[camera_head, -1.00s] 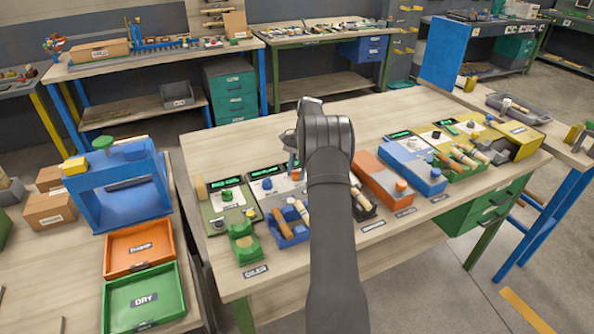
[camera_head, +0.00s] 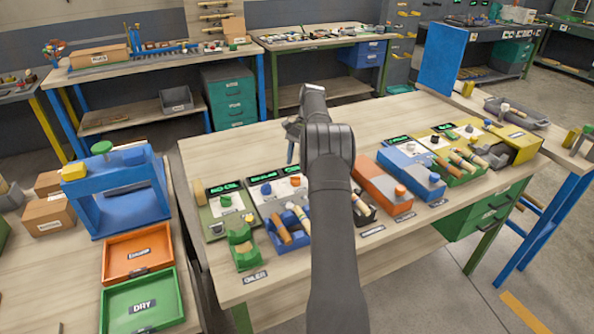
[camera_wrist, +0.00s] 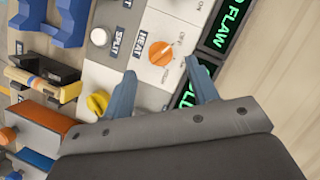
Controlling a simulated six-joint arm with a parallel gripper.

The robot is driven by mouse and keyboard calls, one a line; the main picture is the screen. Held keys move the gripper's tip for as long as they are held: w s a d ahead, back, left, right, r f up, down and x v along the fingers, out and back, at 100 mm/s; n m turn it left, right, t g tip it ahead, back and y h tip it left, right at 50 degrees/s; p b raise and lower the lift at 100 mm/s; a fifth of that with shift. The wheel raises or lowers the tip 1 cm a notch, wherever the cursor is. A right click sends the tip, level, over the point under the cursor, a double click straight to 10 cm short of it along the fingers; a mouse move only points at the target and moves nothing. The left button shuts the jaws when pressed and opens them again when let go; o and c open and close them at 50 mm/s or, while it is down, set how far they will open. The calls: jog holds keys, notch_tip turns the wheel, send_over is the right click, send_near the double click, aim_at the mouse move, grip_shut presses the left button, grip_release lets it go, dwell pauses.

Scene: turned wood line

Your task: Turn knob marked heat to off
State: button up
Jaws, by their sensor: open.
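The orange knob (camera_wrist: 160,53) beside the HEAT label shows in the wrist view, on a pale panel. It has a pale pointer line; the small marks around it are too blurred to tell which one it points at. My gripper (camera_wrist: 161,67) is open and empty, its two blue-grey fingers spread, with the knob just beyond the tips and between them in the picture. Contact does not show. In the head view, my gripper (camera_head: 290,150) hangs above the bench panels, partly behind my arm. An orange knob (camera_head: 296,181) shows below it.
A white knob (camera_wrist: 99,37) near the SPLIT label and a yellow knob (camera_wrist: 97,102) sit close by. Green-lit displays (camera_wrist: 228,28) border the panel. Left of my arm are a blue knob (camera_head: 266,189) and a blue holder (camera_head: 291,238) with wooden pieces. Bare bench top lies behind.

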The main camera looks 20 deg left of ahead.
aim_at(295, 180)
jog(key=shift+v, duration=0.9)
jog(key=x, duration=0.7)
jog(key=shift+s+f, duration=0.15)
jog(key=shift+f, duration=0.1)
jog(key=shift+r, duration=0.1)
